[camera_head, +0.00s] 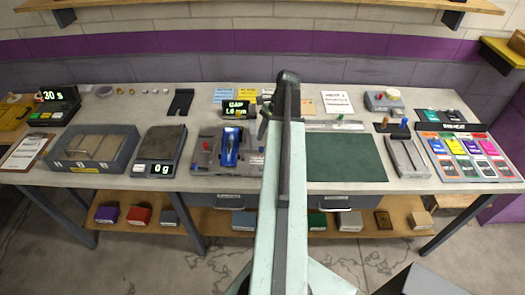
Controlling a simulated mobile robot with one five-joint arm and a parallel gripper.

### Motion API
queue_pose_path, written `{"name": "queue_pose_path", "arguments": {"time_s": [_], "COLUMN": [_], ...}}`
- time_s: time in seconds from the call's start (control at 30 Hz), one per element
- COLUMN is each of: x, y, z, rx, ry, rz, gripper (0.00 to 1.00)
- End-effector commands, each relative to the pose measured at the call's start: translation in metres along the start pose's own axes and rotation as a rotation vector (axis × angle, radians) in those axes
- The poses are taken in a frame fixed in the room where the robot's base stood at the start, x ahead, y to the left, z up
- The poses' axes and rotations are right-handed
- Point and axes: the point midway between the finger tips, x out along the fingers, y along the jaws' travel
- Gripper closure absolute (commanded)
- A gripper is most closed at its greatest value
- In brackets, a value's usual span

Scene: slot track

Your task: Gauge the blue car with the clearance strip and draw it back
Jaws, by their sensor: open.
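The blue car (230,149) stands on a dark grey track fixture (212,168) left of the middle of the bench. A red knob (208,146) stands beside the car on its left. A small display (237,110) behind the car reads GAP and about 1.0 mm. A thin pale strip (318,126) with a green knob lies at the back edge of the green mat; I cannot tell if it is the clearance strip. My gripper (266,119) is open, at the far end of my arm, right of and behind the car. My arm hides part of it and the fixture's right side.
The green mat (345,158) is bare. Left of the fixture are a scale (160,145) reading 0 g and a grey tray (125,165). On the right are a grey slotted block (408,160) and a board of coloured cards (470,172). A shelf runs below.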

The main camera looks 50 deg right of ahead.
Motion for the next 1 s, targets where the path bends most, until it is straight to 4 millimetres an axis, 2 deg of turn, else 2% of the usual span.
{"name": "queue_pose_path", "arguments": {"time_s": [0.03, 0.13, 0.43, 0.47, 0.6, 1.0], "x": [0.019, 0.032, 0.033, 0.033, 0.033, 0.033], "y": [0.001, 0.001, 0.000, 0.000, 0.000, 0.000], "z": [-0.003, -0.003, 0.000, 0.000, 0.000, 0.000], "rx": [0.000, 0.000, 0.000, 0.000, 0.000, -0.001], "ry": [0.000, 0.000, 0.000, 0.000, 0.000, 0.000], "rz": [0.000, 0.000, 0.000, 0.000, 0.000, 0.000], "gripper": [0.59, 0.59, 0.59, 0.62, 1.00, 1.00]}}
